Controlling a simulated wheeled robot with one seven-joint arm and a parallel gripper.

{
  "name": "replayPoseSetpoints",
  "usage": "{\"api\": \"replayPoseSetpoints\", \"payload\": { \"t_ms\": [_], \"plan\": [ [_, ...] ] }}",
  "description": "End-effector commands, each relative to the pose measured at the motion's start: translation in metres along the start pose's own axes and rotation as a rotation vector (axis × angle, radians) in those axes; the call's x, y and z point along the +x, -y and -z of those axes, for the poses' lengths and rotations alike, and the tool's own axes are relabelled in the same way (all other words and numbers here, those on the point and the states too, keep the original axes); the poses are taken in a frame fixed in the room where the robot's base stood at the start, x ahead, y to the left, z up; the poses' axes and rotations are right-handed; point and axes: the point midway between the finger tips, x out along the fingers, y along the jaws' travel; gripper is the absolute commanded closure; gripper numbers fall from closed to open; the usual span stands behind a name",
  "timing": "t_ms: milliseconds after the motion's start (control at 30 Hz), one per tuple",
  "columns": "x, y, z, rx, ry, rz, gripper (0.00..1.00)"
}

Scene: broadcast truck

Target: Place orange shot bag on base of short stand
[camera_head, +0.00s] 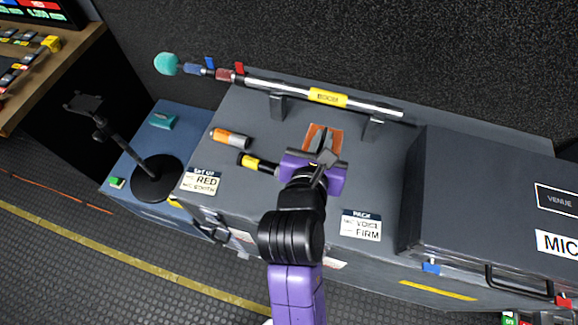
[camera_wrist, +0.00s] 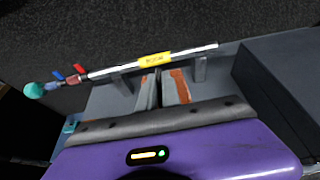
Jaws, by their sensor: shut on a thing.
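The orange shot bag (camera_head: 335,134) is partly hidden by my gripper (camera_head: 323,154), above the grey case top in the head view. My gripper is shut on it. In the wrist view, orange parts of the bag (camera_wrist: 181,82) show beyond my gripper. Whether the bag touches the case is hard to tell. The short stand (camera_head: 126,147) stands at the left on a lower blue case. Its round black base (camera_head: 150,189) is bare, with a slanting-looking pole and a dark head. The stand is well to the left of my gripper.
A boom pole (camera_head: 290,90) with a teal tip lies on two supports behind my gripper. An orange-and-grey cylinder (camera_head: 231,138) and a yellow-banded black one (camera_head: 257,163) lie between gripper and stand. A raised dark case (camera_head: 480,195) stands right. A teal item (camera_head: 162,121) lies behind the base.

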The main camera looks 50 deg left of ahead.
Motion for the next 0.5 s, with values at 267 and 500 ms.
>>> {"api": "replayPoseSetpoints", "payload": {
  "t_ms": [267, 500],
  "plan": [
    [0.011, -0.001, 0.027, -0.001, 0.002, -0.001, 1.00],
    [0.031, -0.001, 0.074, -0.002, 0.003, -0.003, 1.00]
  ]
}}
